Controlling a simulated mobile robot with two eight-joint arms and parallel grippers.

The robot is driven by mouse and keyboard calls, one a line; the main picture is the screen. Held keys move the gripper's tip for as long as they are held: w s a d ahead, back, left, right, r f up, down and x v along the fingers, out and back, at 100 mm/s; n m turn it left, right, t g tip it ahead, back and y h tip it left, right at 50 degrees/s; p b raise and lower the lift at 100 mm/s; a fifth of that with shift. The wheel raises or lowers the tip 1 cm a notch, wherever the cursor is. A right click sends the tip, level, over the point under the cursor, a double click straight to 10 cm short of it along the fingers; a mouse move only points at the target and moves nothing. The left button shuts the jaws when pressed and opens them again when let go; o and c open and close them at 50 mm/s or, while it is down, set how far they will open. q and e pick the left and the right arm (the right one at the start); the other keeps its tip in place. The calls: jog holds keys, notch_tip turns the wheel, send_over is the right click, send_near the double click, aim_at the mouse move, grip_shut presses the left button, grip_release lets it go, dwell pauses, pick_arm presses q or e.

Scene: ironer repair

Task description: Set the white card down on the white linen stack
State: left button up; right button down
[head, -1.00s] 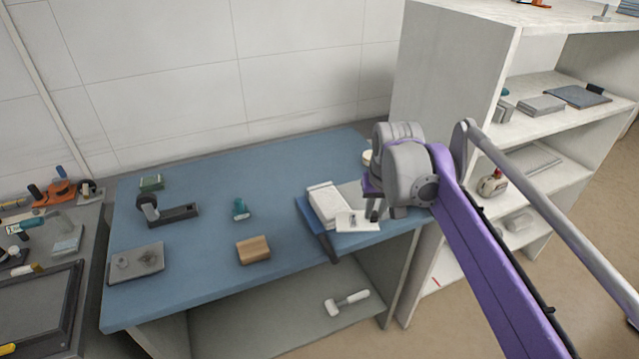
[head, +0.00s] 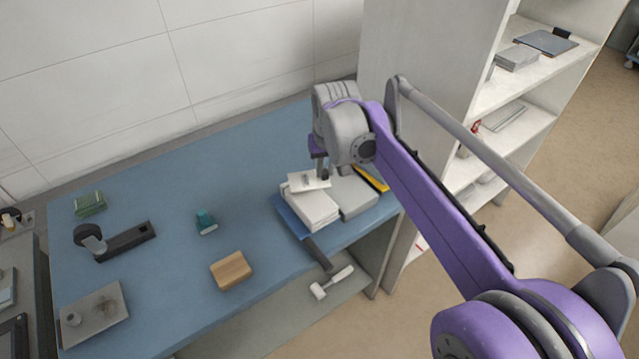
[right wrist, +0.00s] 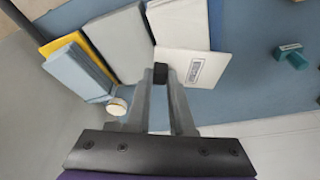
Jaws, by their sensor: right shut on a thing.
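The white card (head: 309,181) is in my right gripper (head: 323,173), at the back end of the white linen stack (head: 314,209). In the right wrist view the card (right wrist: 200,68) shows a small printed label and overlaps the near edge of the linen stack (right wrist: 180,24). My right gripper (right wrist: 161,78) is shut on the card's edge, with a dark fingertip at its corner. The card looks roughly flat. I cannot tell whether it touches the stack. My left gripper is not in view.
A grey stack (head: 352,197) stands right beside the linen, with a yellow-edged item (head: 371,178) beyond it. A wooden block (head: 231,270), a teal item (head: 206,221) and a tape dispenser (head: 125,240) stand left on the blue bench (head: 165,190). White shelves (head: 415,60) rise at the right.

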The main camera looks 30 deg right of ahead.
aim_at(325, 177)
jog(key=shift+s+a+x, duration=0.1)
jog(key=shift+s+x, duration=0.1)
jog(key=shift+x, duration=0.65)
jog(key=shift+s+a+x, duration=0.1)
jog(key=shift+s+x, duration=0.1)
jog(key=shift+x, duration=0.65)
jog(key=shift+s+x, duration=0.15)
jog(key=shift+x, duration=0.75)
jog(key=shift+f, duration=0.2)
jog(key=shift+f, duration=0.15)
jog(key=c, duration=0.8)
grip_release()
jog(key=shift+r, duration=0.55)
jog(key=v, duration=1.1)
jog(key=shift+s+r+p, duration=0.15)
jog(key=shift+r+p, duration=0.05)
jog(key=shift+p, duration=0.1)
jog(key=shift+f, duration=0.1)
